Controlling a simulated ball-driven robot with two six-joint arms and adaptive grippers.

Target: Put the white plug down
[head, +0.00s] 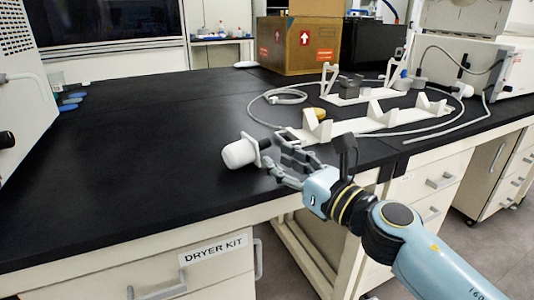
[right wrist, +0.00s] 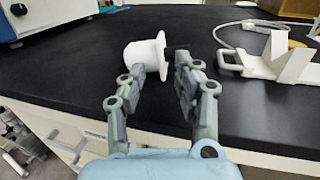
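The white plug (head: 239,153) is at the front part of the black bench top, lying on its side, with its rounded end to the left and its flange towards my right gripper. My right gripper (head: 275,150) is just right of the plug, its fingers spread apart. In the right wrist view the plug (right wrist: 143,53) is just beyond the fingertips (right wrist: 160,68), one finger overlapping its lower edge and the other right of its flange. A dark piece shows beside the flange. I cannot tell whether the fingers touch the plug. My left gripper is out of view.
A white rack (head: 350,127) with V-shaped holders and a looping grey cable (head: 258,107) lie right of the plug. A cardboard box (head: 300,45) stands at the back. A white machine (head: 18,75) is at the left. The bench middle (head: 160,120) is clear.

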